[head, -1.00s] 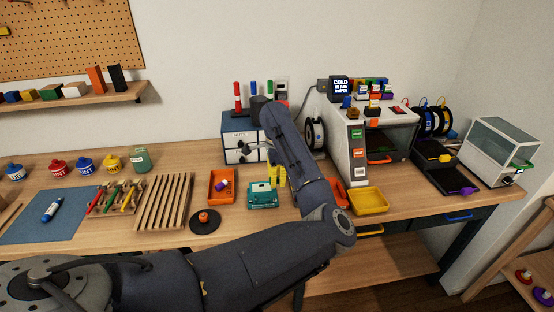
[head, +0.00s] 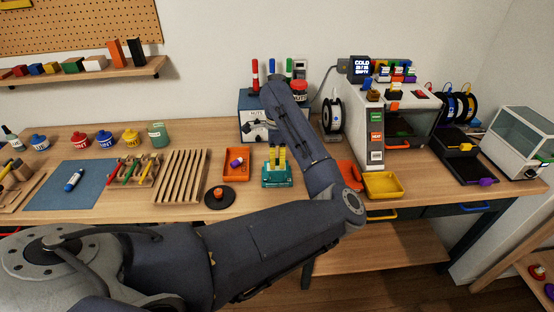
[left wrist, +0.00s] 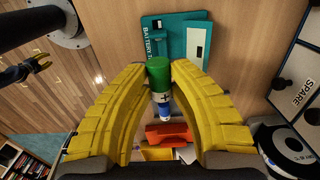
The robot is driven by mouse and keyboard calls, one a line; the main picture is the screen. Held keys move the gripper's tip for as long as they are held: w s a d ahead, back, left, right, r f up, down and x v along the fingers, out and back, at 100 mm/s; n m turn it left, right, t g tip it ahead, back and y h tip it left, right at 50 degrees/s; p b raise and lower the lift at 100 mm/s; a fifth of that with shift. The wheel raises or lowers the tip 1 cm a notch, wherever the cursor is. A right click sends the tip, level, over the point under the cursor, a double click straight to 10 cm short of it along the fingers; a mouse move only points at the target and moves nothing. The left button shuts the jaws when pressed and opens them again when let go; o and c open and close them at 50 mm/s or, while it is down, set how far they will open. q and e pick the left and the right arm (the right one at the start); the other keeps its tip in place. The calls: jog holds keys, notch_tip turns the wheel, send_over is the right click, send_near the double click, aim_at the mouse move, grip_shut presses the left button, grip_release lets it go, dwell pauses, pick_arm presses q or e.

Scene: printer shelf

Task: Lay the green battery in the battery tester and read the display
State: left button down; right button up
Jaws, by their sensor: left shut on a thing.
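The teal battery tester (head: 277,181) stands on the bench near the orange tray. It also shows at the top of the left wrist view (left wrist: 150,47), with a pale panel whose reading I cannot make out. My right gripper (left wrist: 39,64) shows small at the left of the left wrist view.
An orange tray (head: 231,178) holding a small purple-and-white item is left of the tester, with a round black base (head: 218,197) in front. A drawer unit (head: 254,128) stands behind. A yellow tray (head: 384,186) and the printer (head: 374,143) are to the right.

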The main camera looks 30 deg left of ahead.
pick_arm(q)
send_over(277, 180)
jog(key=shift+f, duration=2.1)
jog(key=shift+f, duration=1.45)
dwell(0.6)
jog(key=c, duration=1.2)
grip_release()
jog(key=shift+c, duration=0.2)
jog(key=shift+r, duration=0.15)
jog(key=shift+r, duration=3.35)
